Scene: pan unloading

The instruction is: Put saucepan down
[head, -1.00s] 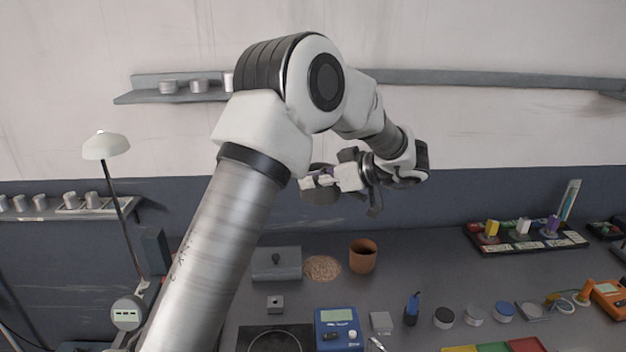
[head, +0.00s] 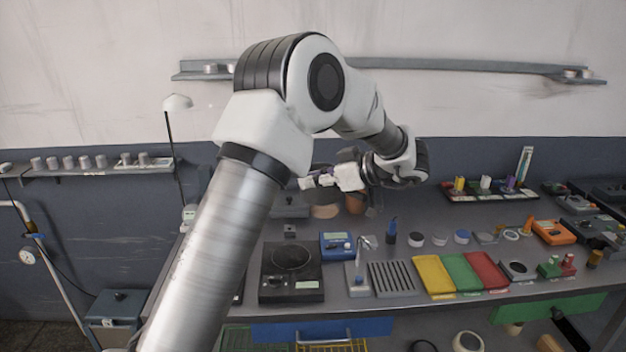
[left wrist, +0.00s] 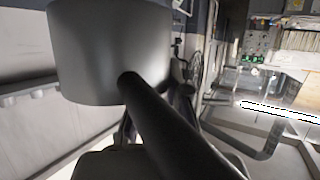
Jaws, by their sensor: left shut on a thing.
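The saucepan (left wrist: 108,60) is a grey metal pan with a long black handle (left wrist: 165,120), large in the left wrist view. My left gripper (head: 325,181) is shut on the handle and holds the pan up in the air. In the head view only a small grey part of the pan (head: 324,197) shows beyond the fingers. Below and behind it on the bench is a round tan mat (head: 325,212), partly covered. A black hotplate (head: 291,286) with a round ring stands on the bench nearer to me. My right gripper is out of view.
A brown pot (head: 355,204) stands beside the mat, partly behind my gripper. A blue device (head: 336,246), a grooved plate (head: 392,279) and yellow, green and red trays (head: 433,275) crowd the bench front. A wall shelf (head: 450,65) runs above.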

